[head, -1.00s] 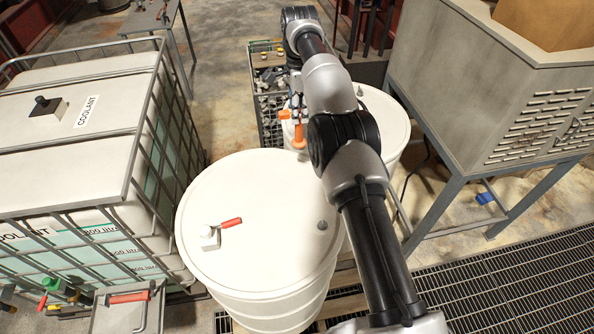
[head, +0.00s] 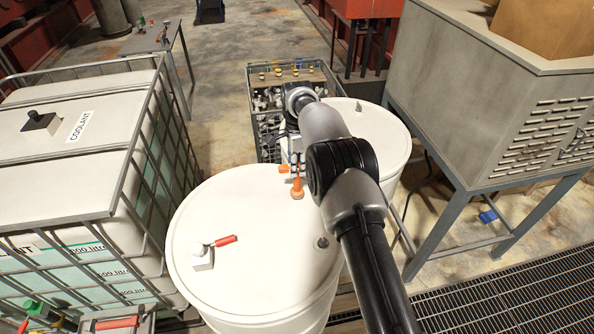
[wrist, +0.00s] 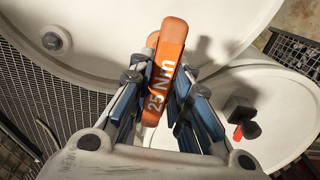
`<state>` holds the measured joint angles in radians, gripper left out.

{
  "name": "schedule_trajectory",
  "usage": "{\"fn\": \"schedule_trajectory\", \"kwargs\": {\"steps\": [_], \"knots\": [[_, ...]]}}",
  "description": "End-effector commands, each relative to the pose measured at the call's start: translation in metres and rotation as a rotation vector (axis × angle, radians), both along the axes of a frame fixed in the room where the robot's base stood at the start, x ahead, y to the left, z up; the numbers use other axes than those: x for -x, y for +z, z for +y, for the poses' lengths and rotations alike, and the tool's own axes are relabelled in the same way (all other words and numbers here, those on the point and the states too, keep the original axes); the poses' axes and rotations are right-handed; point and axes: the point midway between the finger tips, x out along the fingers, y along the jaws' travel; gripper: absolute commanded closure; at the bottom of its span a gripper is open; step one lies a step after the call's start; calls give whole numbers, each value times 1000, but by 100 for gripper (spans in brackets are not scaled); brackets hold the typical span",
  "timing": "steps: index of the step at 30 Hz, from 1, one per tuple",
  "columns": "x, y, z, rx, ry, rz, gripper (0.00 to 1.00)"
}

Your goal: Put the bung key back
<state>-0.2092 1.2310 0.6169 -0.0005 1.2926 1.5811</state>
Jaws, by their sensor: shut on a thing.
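The bung key is an orange tool (head: 297,188) with a round lower end, standing about upright over the far rim of the near white drum (head: 255,270). I cannot tell whether its lower end touches the lid. In the wrist view its orange handle (wrist: 168,62) carries white lettering that looks like "25 N·m". My gripper (head: 294,166) is shut on the key, with blue-padded fingers (wrist: 165,105) on both sides of it. The near drum's lid has a grey bung (head: 322,242) and a pale fitting with a red lever (head: 226,240). My arm hides part of both drums.
A second white drum (head: 385,125) stands behind, with a mesh crate (head: 268,135) of grey parts beyond. A caged coolant tank (head: 60,170) stands at left and a grey cabinet on legs (head: 480,100) at right. Floor grating (head: 500,300) lies at front right.

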Motion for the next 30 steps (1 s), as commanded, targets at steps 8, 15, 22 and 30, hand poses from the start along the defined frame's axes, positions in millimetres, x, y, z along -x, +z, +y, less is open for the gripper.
{"fn": "schedule_trajectory", "kwargs": {"steps": [8, 15, 22, 30], "knots": [[-2, -20, 0, -1, 0, -6, 100], [-1, -21, 0, -1, 0, -5, 100], [-1, -25, 0, 0, 0, -2, 73], [-1, -24, 0, 0, 0, -2, 62]]}}
